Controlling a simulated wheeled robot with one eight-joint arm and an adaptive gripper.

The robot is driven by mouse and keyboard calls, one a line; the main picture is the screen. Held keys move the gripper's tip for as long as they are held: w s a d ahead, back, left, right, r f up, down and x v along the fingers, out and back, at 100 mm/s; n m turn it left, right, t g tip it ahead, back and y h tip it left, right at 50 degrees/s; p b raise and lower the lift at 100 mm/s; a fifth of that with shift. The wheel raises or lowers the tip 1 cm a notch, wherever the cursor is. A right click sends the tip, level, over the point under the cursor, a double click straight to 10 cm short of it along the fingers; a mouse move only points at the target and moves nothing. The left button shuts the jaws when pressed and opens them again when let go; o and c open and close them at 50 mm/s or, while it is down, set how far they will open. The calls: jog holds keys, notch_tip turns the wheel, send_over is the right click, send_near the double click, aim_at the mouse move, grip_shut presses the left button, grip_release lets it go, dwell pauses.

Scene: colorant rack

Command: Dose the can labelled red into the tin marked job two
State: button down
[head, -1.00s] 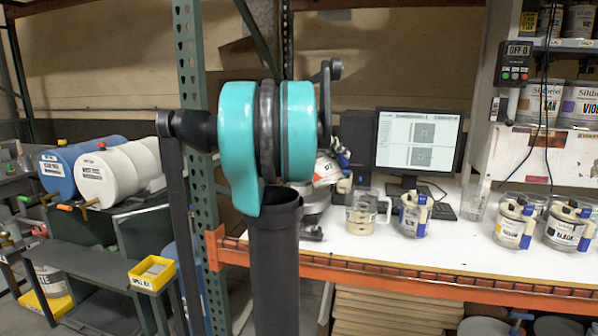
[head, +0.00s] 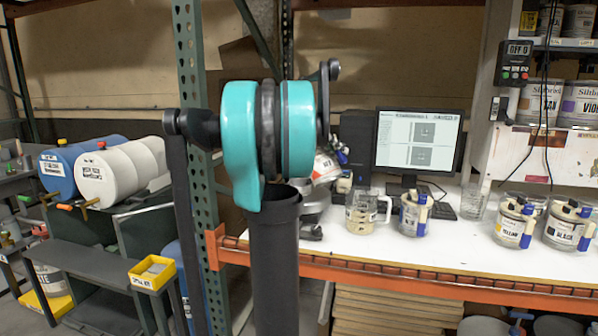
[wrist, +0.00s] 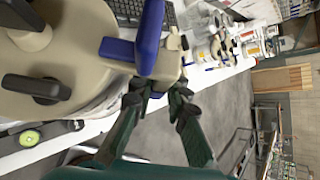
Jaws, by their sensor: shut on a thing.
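A white can with a red-orange patch (head: 325,168) is tilted above the counter, partly hidden behind my arm; its label is too small to read. In the wrist view its large beige lid (wrist: 65,55) has dark knobs and a blue lever (wrist: 148,38). My gripper (wrist: 162,97) is shut on the beige handle piece (wrist: 168,72) beside that lever. In the head view my arm mostly hides the gripper. I cannot make out a tin marked job two; the area below the tilted can is largely covered by my arm.
A clear jug (head: 366,212) and a can with a blue-and-beige handle (head: 413,214) stand right of the held can. A yellow-labelled can (head: 513,226) and a black-labelled can (head: 566,228) stand farther right. A monitor (head: 418,143) is behind. The white counter has an orange front beam (head: 450,281).

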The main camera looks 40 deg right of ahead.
aim_at(345, 161)
jog(key=shift+w+a+r+n+g, duration=0.15)
jog(key=shift+w+r+n+g, duration=0.2)
jog(key=shift+w+r, duration=0.45)
dwell(1.3)
jog(key=s+f, duration=0.1)
jog(key=s+f+m+t, duration=0.1)
jog(key=s+f, duration=0.1)
jog(key=s+d+f+t, duration=0.1)
jog(key=f, duration=0.1)
jog(key=shift+s+m+y, duration=0.35)
jog(key=shift+y, duration=0.05)
jog(key=shift+w+f+t, duration=0.1)
jog(key=shift+f+t, duration=0.05)
jog(key=shift+t, duration=0.1)
jog(key=s+r+m+t, duration=0.2)
jog(key=s+r+t, duration=0.1)
jog(key=shift+s+d+y+b, duration=0.15)
jog(key=shift+d+y+b, duration=0.15)
jog(key=shift+d+y, duration=0.1)
jog(key=shift+a, duration=0.1)
dwell(1.8)
